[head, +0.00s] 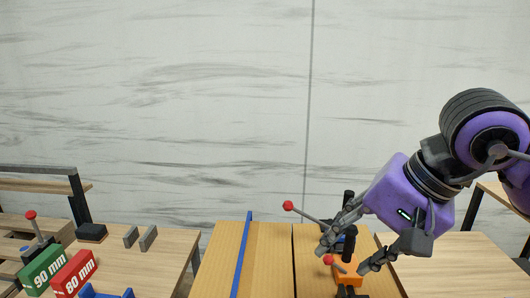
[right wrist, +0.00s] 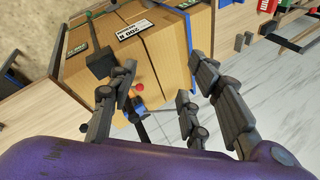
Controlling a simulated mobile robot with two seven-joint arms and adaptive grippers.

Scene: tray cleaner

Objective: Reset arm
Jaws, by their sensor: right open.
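My right gripper (head: 343,259) is open, with its purple wrist above and to the right. It is at a small fixture with an orange block (head: 347,278) and black posts. A thin lever ending in a red ball (head: 288,205) slants up to the left from behind the gripper's fingers. A second red ball (head: 329,260) is low between the fingers. In the right wrist view the fingers are spread wide, and a red ball (right wrist: 139,87) shows between them, close to the left finger. Nothing is clearly gripped. The fingers partly hide the fixture. My left gripper is not in view.
The fixture stands on a wooden top (head: 270,250) with a blue strip (head: 242,255). A side table at left holds a green 90 mm block (head: 45,269), a red 80 mm block (head: 73,273) and a red-knobbed lever (head: 31,215). Another table (head: 460,265) is at right.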

